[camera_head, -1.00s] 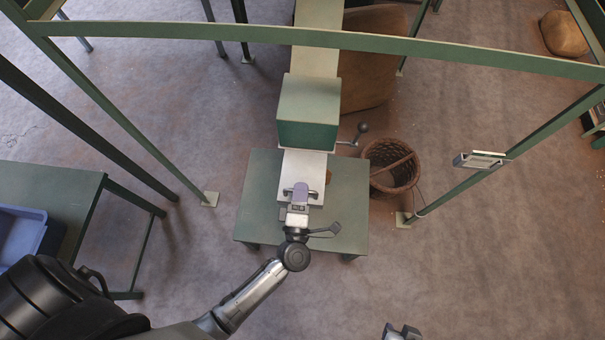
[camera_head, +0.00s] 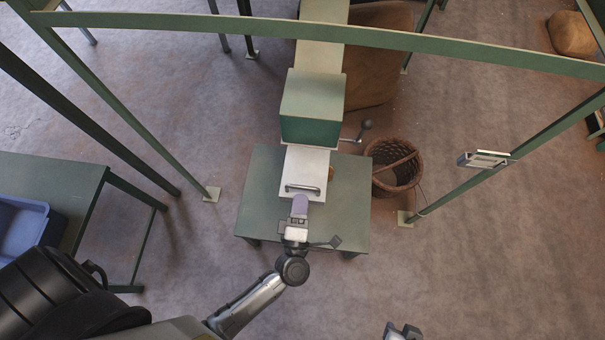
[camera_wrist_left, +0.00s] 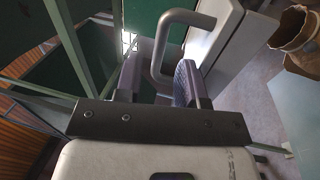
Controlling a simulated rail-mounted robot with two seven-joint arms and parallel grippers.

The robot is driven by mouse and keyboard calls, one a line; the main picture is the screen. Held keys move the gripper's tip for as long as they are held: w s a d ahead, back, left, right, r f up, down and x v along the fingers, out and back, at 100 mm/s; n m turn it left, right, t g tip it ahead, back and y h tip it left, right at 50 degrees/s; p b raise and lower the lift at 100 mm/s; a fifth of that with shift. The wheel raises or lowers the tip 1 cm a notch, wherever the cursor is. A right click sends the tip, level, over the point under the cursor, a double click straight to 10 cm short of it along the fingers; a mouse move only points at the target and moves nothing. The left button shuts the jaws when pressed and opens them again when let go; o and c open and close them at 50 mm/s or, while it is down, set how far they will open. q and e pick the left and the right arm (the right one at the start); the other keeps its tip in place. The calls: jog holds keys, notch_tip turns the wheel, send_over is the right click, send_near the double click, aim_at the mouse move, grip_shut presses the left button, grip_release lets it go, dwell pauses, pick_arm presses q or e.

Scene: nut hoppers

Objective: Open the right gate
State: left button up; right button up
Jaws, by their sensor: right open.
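A white panel with a grey bar handle (camera_head: 302,189) sits at the front of a green box (camera_head: 312,105) on a chute; I take this white panel (camera_head: 305,165) to be the gate. In the left wrist view the handle (camera_wrist_left: 157,50) curves toward the gap between the fingers. My left gripper (camera_head: 299,207) is just in front of the handle, its purple-grey fingers apart and not closed on it. The fingers also show in the left wrist view (camera_wrist_left: 158,85). My right gripper (camera_head: 402,332) shows only its tip at the bottom edge, open and empty.
A green table (camera_head: 346,205) stands under the panel. A crank with a ball knob (camera_head: 366,125) sticks out right of the box, above a wicker basket (camera_head: 397,168). A green frame beam (camera_head: 420,42) crosses overhead. A blue bin (camera_head: 28,222) is at left.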

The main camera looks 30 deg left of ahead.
pick_arm(q)
jog(key=b+v, duration=0.1)
jog(key=v, duration=0.8)
jog(key=shift+s+d, duration=0.15)
jog(key=shift+s, duration=0.1)
jog(key=shift+f, duration=0.1)
